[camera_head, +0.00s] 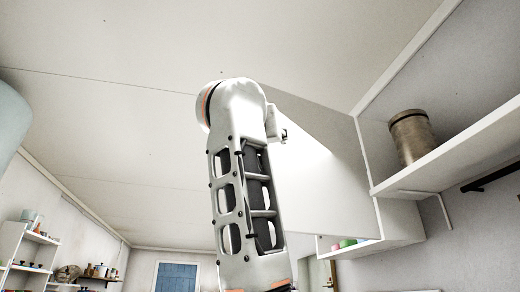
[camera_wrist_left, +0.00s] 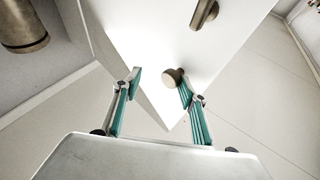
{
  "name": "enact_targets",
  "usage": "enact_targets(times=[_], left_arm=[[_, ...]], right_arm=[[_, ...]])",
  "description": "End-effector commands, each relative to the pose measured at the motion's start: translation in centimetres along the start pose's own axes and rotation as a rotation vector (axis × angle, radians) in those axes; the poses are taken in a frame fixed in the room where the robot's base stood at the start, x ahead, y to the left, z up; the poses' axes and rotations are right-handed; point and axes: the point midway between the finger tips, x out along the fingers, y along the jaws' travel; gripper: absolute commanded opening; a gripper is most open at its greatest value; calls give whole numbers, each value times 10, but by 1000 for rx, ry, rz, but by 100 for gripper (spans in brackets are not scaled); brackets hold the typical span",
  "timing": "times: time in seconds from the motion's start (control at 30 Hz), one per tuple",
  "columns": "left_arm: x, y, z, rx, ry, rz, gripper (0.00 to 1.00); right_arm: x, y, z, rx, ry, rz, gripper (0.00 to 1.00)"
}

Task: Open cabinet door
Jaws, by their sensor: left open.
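The white cabinet hangs on the right wall in the head view; its broad white door panel (camera_head: 325,190) shows behind my raised arm. In the left wrist view the white panel (camera_wrist_left: 145,60) fills the upper middle, with one corner pointing down between the fingers. A round brownish knob (camera_wrist_left: 173,77) sits on it, close to the right finger's tip; I cannot tell if they touch. My left gripper (camera_wrist_left: 158,86) is open, its green-padded fingers on either side of the panel's corner area. In the head view my arm hides part of the cabinet. My right gripper is not in view.
A second brownish handle (camera_wrist_left: 204,12) shows at the top of the wrist view. A metallic canister (camera_head: 411,137) stands on a wall shelf (camera_head: 460,150) right of the cabinet. Small coloured items (camera_head: 348,243) show below the panel's lower edge. Far shelves (camera_head: 25,245) stand at left.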

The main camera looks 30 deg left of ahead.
Motion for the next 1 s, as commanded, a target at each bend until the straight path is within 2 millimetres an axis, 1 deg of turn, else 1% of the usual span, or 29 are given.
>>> enact_targets(times=[0.03, 0.73, 0.87, 1.0], left_arm=[[2, 4, 3, 1, -6, 7, 38], [2, 0, 3, 1, -9, 1, 38], [4, 0, -4, 2, -7, 1, 38], [9, -1, -22, 2, -3, 0, 38]], right_arm=[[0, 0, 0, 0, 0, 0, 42], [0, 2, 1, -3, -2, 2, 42], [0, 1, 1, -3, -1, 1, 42], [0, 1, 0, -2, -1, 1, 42]])
